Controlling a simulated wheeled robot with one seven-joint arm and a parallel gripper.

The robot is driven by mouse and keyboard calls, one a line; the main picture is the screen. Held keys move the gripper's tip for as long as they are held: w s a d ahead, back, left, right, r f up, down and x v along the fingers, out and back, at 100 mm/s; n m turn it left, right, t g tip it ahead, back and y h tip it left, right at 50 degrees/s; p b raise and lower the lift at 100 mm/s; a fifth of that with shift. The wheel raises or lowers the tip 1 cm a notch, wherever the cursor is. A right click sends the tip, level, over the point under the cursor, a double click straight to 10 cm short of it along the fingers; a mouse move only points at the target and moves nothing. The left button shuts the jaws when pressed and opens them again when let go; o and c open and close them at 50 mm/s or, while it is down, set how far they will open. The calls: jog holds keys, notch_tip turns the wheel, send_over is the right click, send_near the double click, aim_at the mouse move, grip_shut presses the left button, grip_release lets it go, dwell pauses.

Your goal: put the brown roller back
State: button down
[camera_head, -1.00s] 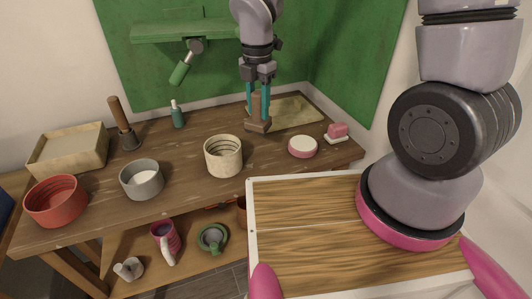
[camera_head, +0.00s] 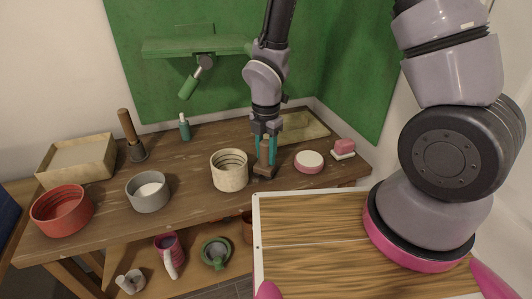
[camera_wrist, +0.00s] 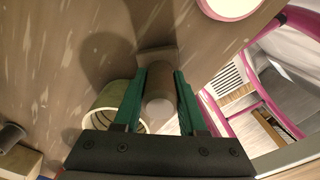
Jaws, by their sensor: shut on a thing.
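My gripper (camera_head: 265,137) points down over the front half of the wooden table, fingers closed on the upright handle of the brown roller (camera_head: 265,171). The roller has a light brown handle and a wider, darker brown head at its lower end. In the wrist view the handle sits between the green fingers (camera_wrist: 160,82), with the head (camera_wrist: 156,56) beyond them. The head is close to the tabletop; I cannot tell whether it touches. A green rack (camera_head: 195,47) is on the green wall panel at the back, with a green-handled tool (camera_head: 188,87) hanging from it.
A cream ribbed cup (camera_head: 229,171) stands just left of the roller. A pink-rimmed white round dish (camera_head: 309,162) and a pink block (camera_head: 344,147) are to the right. A grey bowl (camera_head: 148,192), red bowl (camera_head: 61,211) and dark-based brush (camera_head: 130,135) stand left. A tan mat (camera_head: 305,127) lies behind.

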jog(key=shift+f, duration=0.1)
jog(key=shift+c, duration=2.3)
grip_release()
